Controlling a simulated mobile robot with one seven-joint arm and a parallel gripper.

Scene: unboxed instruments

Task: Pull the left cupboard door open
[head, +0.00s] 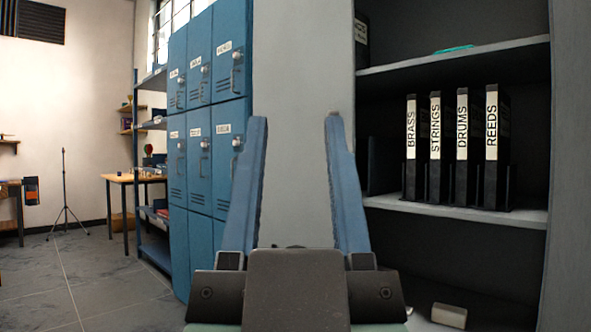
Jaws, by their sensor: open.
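A grey upright panel (300,60), which looks like the left cupboard door, stands straight ahead. It covers the left part of the open cupboard, and dark items on the shelves run behind its right edge. My gripper (296,118) is in front of this panel, its two blue fingers pointing up in the picture. It is open, with nothing seen between the fingers. I see no handle on the panel; its lower part is hidden by my gripper. I cannot tell whether the fingers touch the panel.
Inside the cupboard, black binders labelled BRASS, STRINGS (434,140), DRUMS and REEDS stand on a shelf (455,212). A grey panel (572,170) borders the right side. Blue lockers (205,150) stand close on the left. Open floor (100,275) lies farther left, with a tripod stand (66,190).

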